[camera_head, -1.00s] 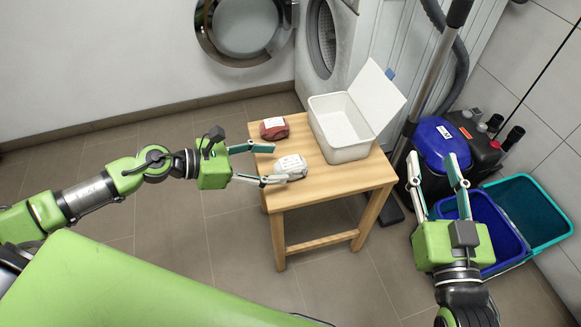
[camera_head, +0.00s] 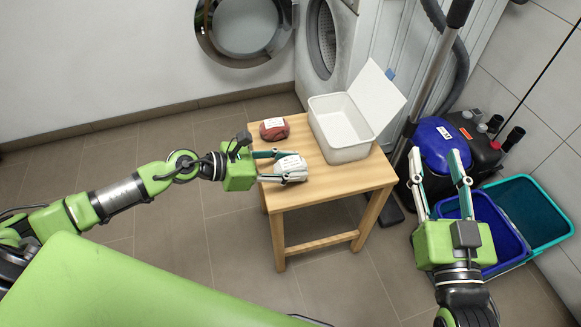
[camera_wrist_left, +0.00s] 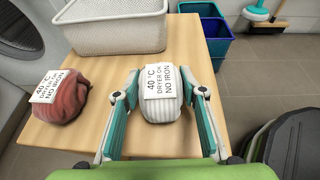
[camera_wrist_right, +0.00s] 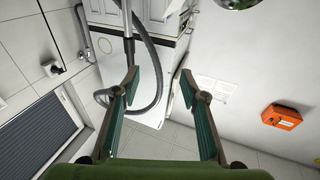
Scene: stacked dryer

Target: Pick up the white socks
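The white socks (camera_head: 291,164) are a rounded ribbed bundle with a white care label. They lie on the wooden stool near its left edge. In the left wrist view the socks (camera_wrist_left: 165,95) sit between the fingers of my left gripper (camera_wrist_left: 160,80), and the label reads 40 °C, dryer OK, no iron. My left gripper (camera_head: 288,167) is open, with one finger on each side of the socks; no firm hold shows. My right gripper (camera_head: 437,152) is open and empty, away from the stool at the right; its wrist view (camera_wrist_right: 157,75) shows nothing between the fingers.
A red labelled bundle (camera_head: 274,129) lies behind the socks on the stool (camera_head: 330,183). A white lidded box (camera_head: 338,133) stands to their right. Blue and teal buckets (camera_head: 530,212) and a vacuum cleaner (camera_head: 440,140) are at the right.

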